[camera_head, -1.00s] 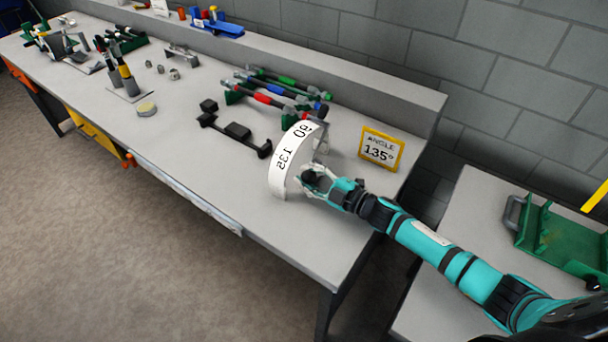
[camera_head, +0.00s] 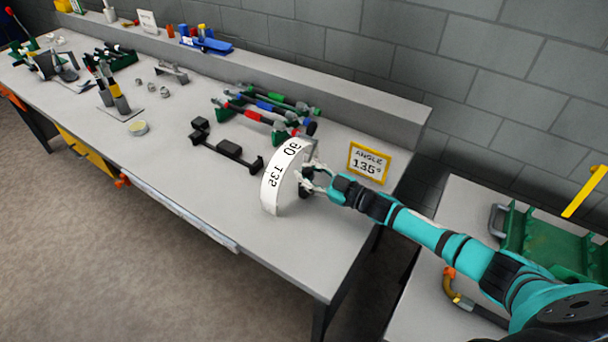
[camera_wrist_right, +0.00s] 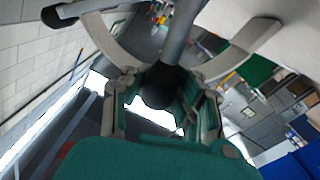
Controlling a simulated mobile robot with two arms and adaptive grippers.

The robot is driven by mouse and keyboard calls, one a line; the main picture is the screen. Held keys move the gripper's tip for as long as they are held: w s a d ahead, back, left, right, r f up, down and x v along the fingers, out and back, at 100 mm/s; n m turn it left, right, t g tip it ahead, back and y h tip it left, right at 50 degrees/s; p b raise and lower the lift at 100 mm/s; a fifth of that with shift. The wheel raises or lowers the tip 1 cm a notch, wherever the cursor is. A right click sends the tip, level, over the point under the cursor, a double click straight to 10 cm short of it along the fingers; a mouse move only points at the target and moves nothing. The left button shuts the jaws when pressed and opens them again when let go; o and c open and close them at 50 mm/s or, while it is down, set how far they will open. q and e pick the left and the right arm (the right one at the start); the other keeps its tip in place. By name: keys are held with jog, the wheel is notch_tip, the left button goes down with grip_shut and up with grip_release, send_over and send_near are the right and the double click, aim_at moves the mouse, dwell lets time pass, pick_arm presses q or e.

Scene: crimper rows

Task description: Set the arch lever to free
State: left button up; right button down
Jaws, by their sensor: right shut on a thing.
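The arch (camera_head: 284,172) is a white curved band at the near right of the bench, with 90 and 135 readable on its face. My right gripper (camera_head: 309,182) is at the arch's right side, with its fingers around a dark knob. In the right wrist view, the gripper (camera_wrist_right: 160,92) is closed on the dark round knob (camera_wrist_right: 158,88) at the end of the lever's grey bar (camera_wrist_right: 179,35). The lever's pivot is hidden in the head view. A yellow-framed sign (camera_head: 368,163) beside it reads ANGLE 135°. My left gripper is out of view.
A black fixture (camera_head: 229,148) and several crimpers with coloured handles (camera_head: 262,107) lie left of and behind the arch. A raised ledge (camera_head: 330,90) runs along the back. A second table (camera_head: 440,225) with a green tray (camera_head: 545,240) stands to the right.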

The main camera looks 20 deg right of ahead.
jog(key=shift+s+d+f, duration=0.1)
jog(key=shift+d+f, duration=0.15)
jog(key=shift+f, duration=0.15)
jog(key=c, duration=1.5)
grip_release()
jog(key=shift+o, duration=1.3)
jog(key=shift+s+d+r, duration=0.2)
jog(key=shift+d+r, duration=0.05)
jog(key=shift+d, duration=0.05)
jog(key=shift+a, duration=0.15)
jog(key=shift+s, duration=0.3)
jog(key=v, duration=1.1)
jog(key=shift+d, duration=0.45)
jog(key=shift+s, duration=0.1)
